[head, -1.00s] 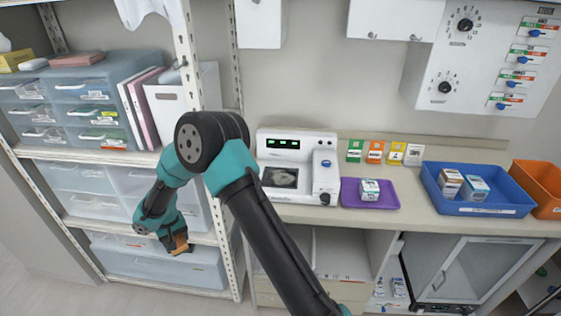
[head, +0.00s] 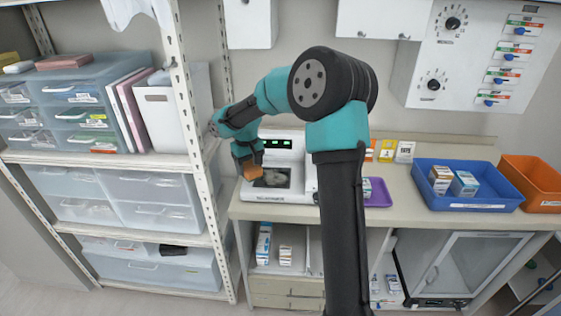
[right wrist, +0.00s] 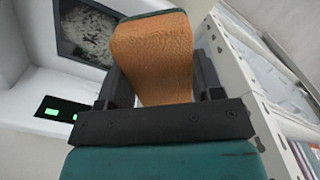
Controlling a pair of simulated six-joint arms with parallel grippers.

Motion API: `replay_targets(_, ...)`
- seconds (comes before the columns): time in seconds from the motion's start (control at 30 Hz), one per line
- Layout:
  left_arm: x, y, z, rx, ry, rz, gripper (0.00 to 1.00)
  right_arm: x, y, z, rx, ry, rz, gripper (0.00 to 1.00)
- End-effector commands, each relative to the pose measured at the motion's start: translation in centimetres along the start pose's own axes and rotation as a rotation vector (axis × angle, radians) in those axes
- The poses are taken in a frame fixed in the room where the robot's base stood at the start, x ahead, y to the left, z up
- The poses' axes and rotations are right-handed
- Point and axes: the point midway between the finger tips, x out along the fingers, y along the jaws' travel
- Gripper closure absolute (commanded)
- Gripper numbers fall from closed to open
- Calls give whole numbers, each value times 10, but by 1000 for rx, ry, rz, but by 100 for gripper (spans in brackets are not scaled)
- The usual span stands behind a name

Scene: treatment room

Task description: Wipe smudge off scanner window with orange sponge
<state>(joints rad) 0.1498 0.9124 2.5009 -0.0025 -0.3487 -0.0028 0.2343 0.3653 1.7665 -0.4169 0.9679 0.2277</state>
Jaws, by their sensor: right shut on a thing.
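The orange sponge (head: 253,172) is held in my right gripper (head: 250,164), which is shut on it. The sponge also fills the middle of the right wrist view (right wrist: 152,58), between the two black fingers (right wrist: 160,85). The white scanner (head: 283,195) stands on the counter. Its dark window (head: 273,178) carries a pale grey smudge (head: 275,180), which also shows in the right wrist view (right wrist: 88,30). The sponge is in front of the left edge of the window in the head view; I cannot tell whether it touches. My left gripper is not in view.
A purple tray (head: 380,196) sits right of the scanner, partly hidden by my right arm. A blue bin (head: 425,190) with small boxes and an orange bin (head: 530,190) stand further right. A metal shelf post (head: 190,120) rises close left of my gripper.

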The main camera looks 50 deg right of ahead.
Motion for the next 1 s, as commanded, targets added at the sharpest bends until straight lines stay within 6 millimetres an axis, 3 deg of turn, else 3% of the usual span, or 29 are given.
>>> replay_targets(0.03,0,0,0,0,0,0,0,-2,19,7,-16,1,1,59)
replay_targets(0.1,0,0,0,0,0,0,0,-4,39,15,-52,0,1,59)
replay_targets(0.3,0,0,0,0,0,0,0,-7,68,29,-113,0,0,59)
replay_targets(0.73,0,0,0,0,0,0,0,-6,70,30,-122,0,0,59)
replay_targets(1.0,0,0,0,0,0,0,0,11,70,30,-122,-1,0,59)
